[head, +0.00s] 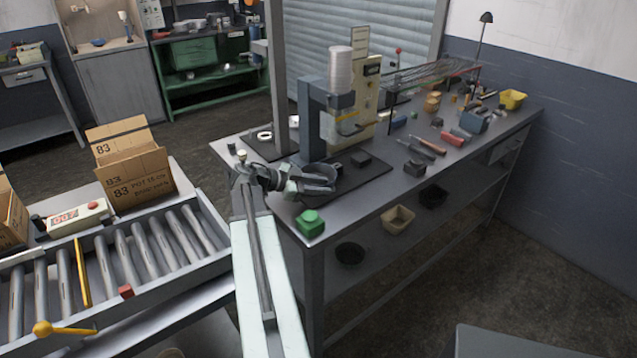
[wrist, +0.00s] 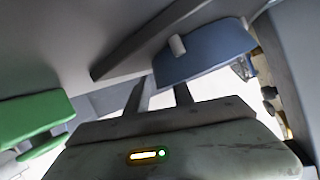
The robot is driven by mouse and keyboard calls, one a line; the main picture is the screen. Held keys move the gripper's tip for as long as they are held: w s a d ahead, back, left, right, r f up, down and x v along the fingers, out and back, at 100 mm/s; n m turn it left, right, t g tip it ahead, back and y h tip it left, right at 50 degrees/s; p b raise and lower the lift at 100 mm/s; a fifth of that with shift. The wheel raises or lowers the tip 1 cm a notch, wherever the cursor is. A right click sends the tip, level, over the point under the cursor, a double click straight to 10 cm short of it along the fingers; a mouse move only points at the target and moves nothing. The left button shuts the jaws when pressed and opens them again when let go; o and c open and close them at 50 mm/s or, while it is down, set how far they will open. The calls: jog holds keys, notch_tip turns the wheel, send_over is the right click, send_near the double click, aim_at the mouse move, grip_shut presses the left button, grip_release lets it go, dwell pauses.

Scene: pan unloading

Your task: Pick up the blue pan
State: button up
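In the wrist view a blue, flat-sided thing with a pale peg, which looks like the blue pan (wrist: 205,52), is just beyond my fingertips. In the head view a dark rounded dish, likely the same pan (head: 333,170), shows behind my gripper at the foot of the bench machine; my gripper partly hides it. My gripper (head: 325,184) reaches over the near left end of the bench, its two fingers apart with a gap between them. It also shows in the wrist view (wrist: 161,90). I cannot tell whether a finger touches the pan.
A green block (head: 310,224) stands at the bench corner near my gripper. The machine (head: 312,110) with a stack of white discs rises behind it. Tools lie farther along the bench. A roller conveyor (head: 150,250) with cardboard boxes is left.

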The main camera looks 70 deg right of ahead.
grip_shut()
jog(key=shift+a, duration=0.1)
dwell(1.2)
